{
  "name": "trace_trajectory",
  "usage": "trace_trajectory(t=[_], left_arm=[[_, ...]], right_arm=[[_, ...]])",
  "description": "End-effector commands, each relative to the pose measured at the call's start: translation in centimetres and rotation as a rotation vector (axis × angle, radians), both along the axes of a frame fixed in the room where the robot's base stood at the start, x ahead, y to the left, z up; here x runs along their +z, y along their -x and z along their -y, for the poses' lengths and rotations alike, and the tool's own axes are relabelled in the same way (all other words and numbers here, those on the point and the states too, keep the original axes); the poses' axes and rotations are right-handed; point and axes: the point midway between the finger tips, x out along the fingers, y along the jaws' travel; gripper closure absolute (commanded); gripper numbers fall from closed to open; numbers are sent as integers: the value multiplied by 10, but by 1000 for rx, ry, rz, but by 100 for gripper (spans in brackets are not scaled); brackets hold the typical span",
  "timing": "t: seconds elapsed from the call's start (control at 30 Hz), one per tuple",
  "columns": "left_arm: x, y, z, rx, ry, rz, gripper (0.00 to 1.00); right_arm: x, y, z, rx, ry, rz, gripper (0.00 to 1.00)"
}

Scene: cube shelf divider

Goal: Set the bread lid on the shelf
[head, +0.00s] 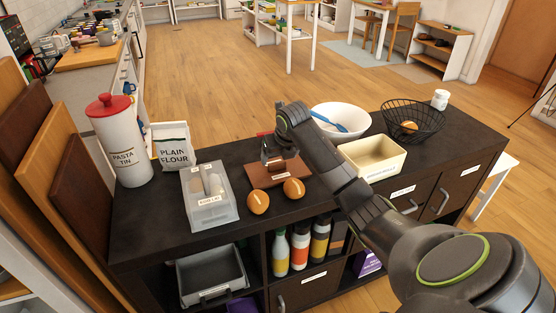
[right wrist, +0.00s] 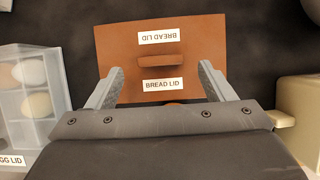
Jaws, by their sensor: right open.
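The bread lid (head: 256,179) is a flat brown board with white labels and a raised bar handle. It lies on the dark top of the shelf unit (head: 150,223), behind two round brown things. In the right wrist view the bread lid (right wrist: 120,45) shows both labels reading BREAD LID, with its handle (right wrist: 155,62) across the middle. My right gripper (head: 273,160) is over the lid. In the wrist view its fingers (right wrist: 160,70) are apart, to either side of the handle, with nothing held. Whether they touch the lid I cannot tell. My left gripper is not in view.
Brown round things (head: 258,202) sit just in front of the lid. A clear lidded box (head: 211,213) stands left, a cream open box (head: 390,160) right, and a white bowl (head: 353,113) behind it. Cubbies below hold several bottles (head: 300,250) and a grey tray (head: 208,270).

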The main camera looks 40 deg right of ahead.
Motion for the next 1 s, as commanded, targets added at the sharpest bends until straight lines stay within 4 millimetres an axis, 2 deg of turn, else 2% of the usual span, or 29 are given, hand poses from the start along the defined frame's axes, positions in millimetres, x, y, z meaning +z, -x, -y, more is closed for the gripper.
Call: trace_trajectory(t=[0.03,0.2,0.4,0.6,1.0], left_arm=[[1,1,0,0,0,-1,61],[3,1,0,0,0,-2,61],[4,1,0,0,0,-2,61],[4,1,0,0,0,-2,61],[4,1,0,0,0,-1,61]], right_arm=[[12,4,0,1,4,4,24],[44,20,-4,1,4,4,24],[68,32,-7,1,1,3,24],[75,35,-8,0,1,0,24],[75,35,-8,0,0,0,24]])
